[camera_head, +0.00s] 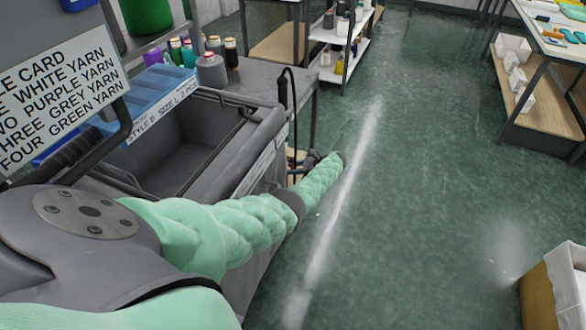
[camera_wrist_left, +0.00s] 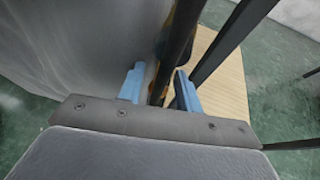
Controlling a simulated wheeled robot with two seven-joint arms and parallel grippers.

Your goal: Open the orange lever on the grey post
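In the left wrist view, my left gripper (camera_wrist_left: 160,92) has its two blue fingertips apart. A dark upright bar (camera_wrist_left: 178,40) passes between or just beyond them; I cannot tell whether either finger touches it. A small orange-yellow patch (camera_wrist_left: 167,48) shows behind the bar, mostly hidden, and I cannot tell whether it is the lever. In the head view, my green-sleeved left arm reaches past the machine's side, and my left gripper (camera_head: 297,168) is mostly hidden beside it. A thin dark post (camera_head: 283,92) with a cable rises there. No orange lever shows clearly. My right gripper is out of view.
A grey machine with an open bin (camera_head: 185,165) stands close on the left, with a card sign (camera_head: 65,85) above it. Yarn cones (camera_head: 211,70) stand on a grey table behind. Shelving (camera_head: 340,45) is farther back.

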